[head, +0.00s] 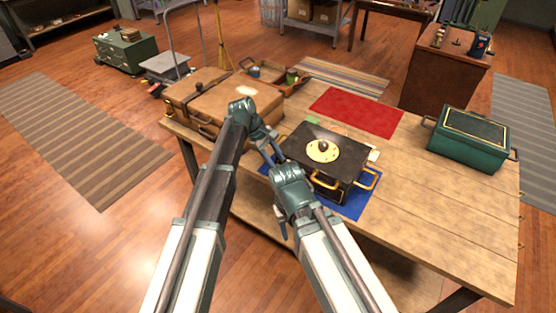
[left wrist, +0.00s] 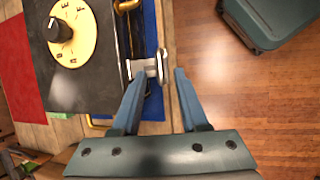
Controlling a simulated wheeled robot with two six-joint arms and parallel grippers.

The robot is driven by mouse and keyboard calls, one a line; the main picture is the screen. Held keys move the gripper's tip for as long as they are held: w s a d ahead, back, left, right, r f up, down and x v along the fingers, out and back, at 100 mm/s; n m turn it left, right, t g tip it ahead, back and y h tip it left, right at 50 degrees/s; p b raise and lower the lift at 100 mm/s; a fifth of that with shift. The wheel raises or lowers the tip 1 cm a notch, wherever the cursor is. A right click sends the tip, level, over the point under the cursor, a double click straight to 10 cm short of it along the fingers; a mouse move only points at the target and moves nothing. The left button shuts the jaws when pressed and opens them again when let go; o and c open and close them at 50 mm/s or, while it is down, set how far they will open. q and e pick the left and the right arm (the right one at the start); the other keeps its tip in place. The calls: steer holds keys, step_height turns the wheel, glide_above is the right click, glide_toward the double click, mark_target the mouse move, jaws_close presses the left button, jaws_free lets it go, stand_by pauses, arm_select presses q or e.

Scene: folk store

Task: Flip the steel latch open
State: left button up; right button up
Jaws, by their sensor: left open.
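The black box (head: 345,178) stands on a blue mat (head: 356,203) on the wooden table, with a cream dial and dark knob (head: 322,148) on its lid. In the left wrist view, the steel latch (left wrist: 150,68) sticks out from the box's edge. My left gripper (left wrist: 158,76) is open, with its fingertips just short of the latch's outer end. In the head view my left gripper (head: 276,158) is at the box's front left corner, and the latch is hidden there. My right gripper (head: 283,226) is in front of the box; its fingers are mostly hidden.
Brass handles (head: 326,184) stick out from the box's front. A brown suitcase (head: 243,112) lies at the table's left. A red cloth (head: 357,111) lies behind the box. A green case (head: 467,145) stands at the right. The table's front right is clear.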

arm_select(q)
steer(key=p+v, duration=0.9)
steer(key=v, duration=0.2)
steer(key=shift+r+p, duration=0.35)
steer(key=shift+a, duration=0.1)
steer(key=s+a+f+m+y+b, duration=0.1)
steer(key=s+f+m+y+b, duration=0.2)
steer(key=s+m, duration=0.4)
steer(key=s+a+f+m+y+b, duration=0.2)
steer(key=s+f+m, duration=0.3)
steer(key=s, duration=1.4)
steer(key=shift+s+m+y+b, duration=0.2)
steer(key=shift+m+y+b, duration=0.45)
steer(key=shift+m, duration=0.35)
steer(key=shift+f, duration=0.1)
